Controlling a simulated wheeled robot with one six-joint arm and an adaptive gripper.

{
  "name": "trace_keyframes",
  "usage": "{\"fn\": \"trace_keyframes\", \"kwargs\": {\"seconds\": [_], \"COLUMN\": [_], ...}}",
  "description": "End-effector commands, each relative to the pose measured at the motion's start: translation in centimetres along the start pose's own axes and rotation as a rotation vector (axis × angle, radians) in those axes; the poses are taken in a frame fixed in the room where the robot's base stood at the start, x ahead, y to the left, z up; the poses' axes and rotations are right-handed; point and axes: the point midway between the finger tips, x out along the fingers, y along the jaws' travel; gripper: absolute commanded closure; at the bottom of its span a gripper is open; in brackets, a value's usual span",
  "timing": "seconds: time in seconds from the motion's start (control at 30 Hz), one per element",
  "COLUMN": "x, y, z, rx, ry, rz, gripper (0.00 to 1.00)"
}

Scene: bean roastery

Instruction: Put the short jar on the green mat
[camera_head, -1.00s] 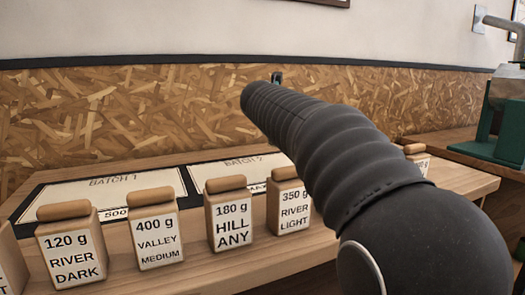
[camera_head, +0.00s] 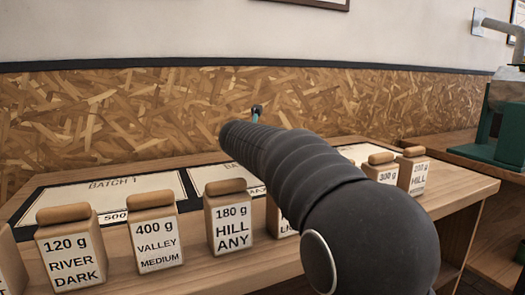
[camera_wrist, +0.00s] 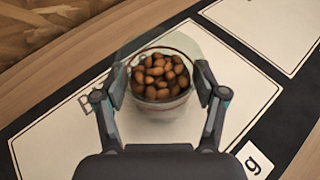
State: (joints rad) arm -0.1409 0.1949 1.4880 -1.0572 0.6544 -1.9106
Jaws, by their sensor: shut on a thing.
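In the wrist view my gripper (camera_wrist: 160,90) is shut on a clear glass jar (camera_wrist: 164,52) filled with brown beans. One finger presses on each side of it. The jar is seen from above, so its height cannot be judged. It is over a white card (camera_wrist: 75,120) with a black border; whether it touches the card cannot be told. In the head view my arm hides the jar, and only a small tip of my gripper (camera_head: 257,112) shows. No green mat is seen in either view.
A row of labelled blocks, such as "120 g River Dark" (camera_head: 71,245) and "180 g Hill Any" (camera_head: 228,222), lines the wooden counter (camera_head: 195,280) front. A "Batch 1" card (camera_head: 100,195) lies behind them. A green machine (camera_head: 499,135) stands right. The chipboard wall (camera_head: 100,115) closes the back.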

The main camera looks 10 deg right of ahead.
Motion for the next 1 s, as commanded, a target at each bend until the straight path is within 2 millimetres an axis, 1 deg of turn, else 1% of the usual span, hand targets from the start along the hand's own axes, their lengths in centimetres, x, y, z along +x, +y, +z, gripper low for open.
{"fn": "trace_keyframes", "kwargs": {"seconds": [0.17, 0.2, 0.3, 0.63, 0.73, 0.87, 1.0], "x": [0.1, 0.1, 0.1, 0.1, -0.3, -2.0, -4.8], "y": [0.0, 0.0, 0.0, 0.0, 0.0, 0.0, 0.1], "z": [-0.2, -0.3, -0.2, -0.1, 0.1, 0.1, 0.1], "rx": [0.0, -0.001, -0.001, 0.0, 0.0, 0.0, 0.0], "ry": [-0.001, 0.0, 0.0, 0.0, 0.0, -0.002, -0.002], "rz": [0.0, -0.001, -0.001, 0.0, 0.0, 0.001, 0.003], "gripper": [0.8, 0.27, 0.04, 0.04, 0.04, 0.04, 0.04]}}
